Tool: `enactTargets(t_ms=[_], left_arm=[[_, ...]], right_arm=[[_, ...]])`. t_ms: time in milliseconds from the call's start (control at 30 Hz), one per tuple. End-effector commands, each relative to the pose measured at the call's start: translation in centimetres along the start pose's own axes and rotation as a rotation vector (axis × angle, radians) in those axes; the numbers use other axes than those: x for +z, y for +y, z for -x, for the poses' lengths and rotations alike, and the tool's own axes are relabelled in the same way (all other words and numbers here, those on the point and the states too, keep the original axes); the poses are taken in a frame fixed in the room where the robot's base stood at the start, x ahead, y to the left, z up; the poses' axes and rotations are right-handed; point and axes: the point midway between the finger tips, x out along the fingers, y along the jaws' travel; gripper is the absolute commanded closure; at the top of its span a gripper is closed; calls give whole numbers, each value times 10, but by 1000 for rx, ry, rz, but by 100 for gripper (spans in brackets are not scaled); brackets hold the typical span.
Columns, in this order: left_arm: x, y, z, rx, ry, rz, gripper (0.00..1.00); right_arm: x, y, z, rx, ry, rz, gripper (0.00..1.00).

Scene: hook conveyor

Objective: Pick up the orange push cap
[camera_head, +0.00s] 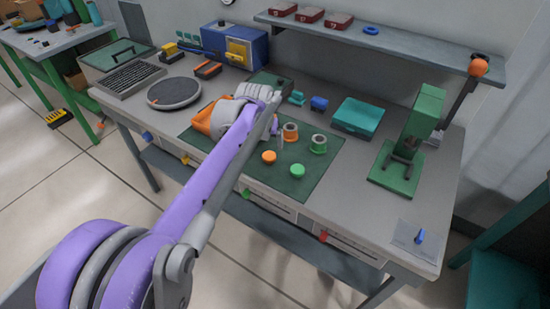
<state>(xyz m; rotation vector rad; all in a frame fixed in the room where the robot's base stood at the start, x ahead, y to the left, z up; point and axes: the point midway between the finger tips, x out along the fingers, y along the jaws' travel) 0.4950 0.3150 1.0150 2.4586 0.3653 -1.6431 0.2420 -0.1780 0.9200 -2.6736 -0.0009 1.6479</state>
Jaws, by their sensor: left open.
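The orange push cap (269,157) appears as a small round orange piece on the dark green mat (308,188), near the middle of the bench. A matching green cap (297,171) lies to its right and a little nearer. My left gripper (275,127) is open, a little beyond and above the orange cap and apart from it. Its fingers are small and partly hidden by my purple arm. An orange-rimmed ring-shaped piece (290,132) and a green ring-shaped piece (318,144) stand behind the caps. My right gripper is not in view.
A green press-like stand (421,122) is at the right and a teal box (358,116) at the back. A round dark turntable (174,93) and a blue machine (236,44) are at the left and back. A shelf (375,42) overhangs the rear. Mat in front of the caps is clear.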

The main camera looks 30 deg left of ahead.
Motion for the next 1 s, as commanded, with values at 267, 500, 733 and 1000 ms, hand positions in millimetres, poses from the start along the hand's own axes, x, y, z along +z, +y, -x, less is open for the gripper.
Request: enactTargets(t_ms=[267, 500, 733, 1000], left_arm=[[1, 0, -42, 0, 0, -1, 10], [2, 1, -64, 0, 0, -1, 10], [4, 1, -95, 1, 0, -1, 10], [4, 1, -99, 0, 0, -1, 10]], right_arm=[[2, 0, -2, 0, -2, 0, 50], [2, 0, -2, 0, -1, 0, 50], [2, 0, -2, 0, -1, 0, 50], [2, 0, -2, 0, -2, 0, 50]])
